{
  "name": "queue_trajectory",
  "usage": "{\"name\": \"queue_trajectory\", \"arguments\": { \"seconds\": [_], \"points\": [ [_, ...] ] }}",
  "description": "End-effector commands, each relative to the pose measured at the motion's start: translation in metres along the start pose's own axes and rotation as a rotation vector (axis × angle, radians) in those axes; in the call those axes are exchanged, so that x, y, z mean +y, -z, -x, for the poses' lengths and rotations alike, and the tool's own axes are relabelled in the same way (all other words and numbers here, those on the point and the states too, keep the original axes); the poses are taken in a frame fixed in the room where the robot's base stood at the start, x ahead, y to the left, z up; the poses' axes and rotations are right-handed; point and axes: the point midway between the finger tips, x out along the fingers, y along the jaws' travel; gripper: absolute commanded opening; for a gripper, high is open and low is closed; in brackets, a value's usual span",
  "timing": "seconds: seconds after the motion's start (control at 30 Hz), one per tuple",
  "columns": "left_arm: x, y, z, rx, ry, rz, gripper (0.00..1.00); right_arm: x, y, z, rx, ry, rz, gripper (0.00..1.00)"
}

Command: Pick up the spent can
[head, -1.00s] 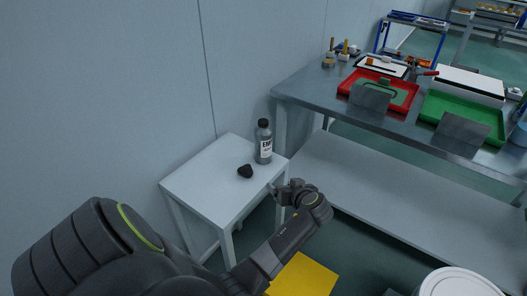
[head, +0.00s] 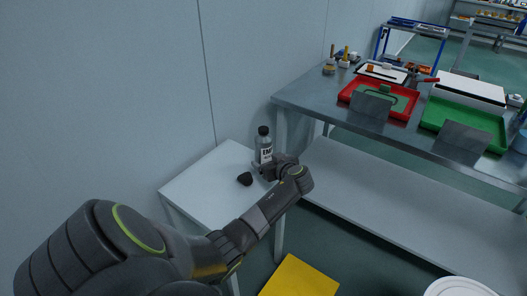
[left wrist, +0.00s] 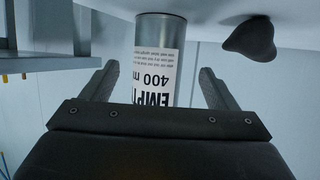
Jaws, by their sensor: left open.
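The spent can (head: 264,141) is a grey cylinder with a black cap and a white label, upright on a small white table. In the left wrist view the can (left wrist: 160,60) appears upside down, its label reading "EMP..." and "400 m...". My left gripper (head: 267,172) is open at the can's near side, its arm hiding the can's lower part in the head view. In the left wrist view the two fingers of my left gripper (left wrist: 160,83) stand apart on either side of the can, with gaps to it. My right gripper is not in view.
A dark lump (head: 244,179) lies on the small white table (head: 200,190), close to the can. A steel bench (head: 320,95) with a red tray (head: 348,98) and a green tray (head: 428,121) stands to the right. A pale wall is behind.

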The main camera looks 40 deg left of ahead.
Motion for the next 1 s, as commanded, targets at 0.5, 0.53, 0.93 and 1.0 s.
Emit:
{"name": "queue_trajectory", "arguments": {
  "seconds": [0.5,0.53,0.93,1.0],
  "points": [
    [0.002,0.0,-0.048,0.0,0.0,-0.002,0.81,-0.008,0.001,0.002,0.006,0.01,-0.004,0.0],
    [0.002,0.0,-0.049,0.0,0.0,-0.001,0.81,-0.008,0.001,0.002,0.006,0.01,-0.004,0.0],
    [0.002,0.0,-0.053,-0.001,0.0,-0.001,0.72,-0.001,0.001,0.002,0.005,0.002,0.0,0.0],
    [0.002,0.0,-0.053,-0.001,0.0,-0.001,0.63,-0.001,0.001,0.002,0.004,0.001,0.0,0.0]
  ]
}}
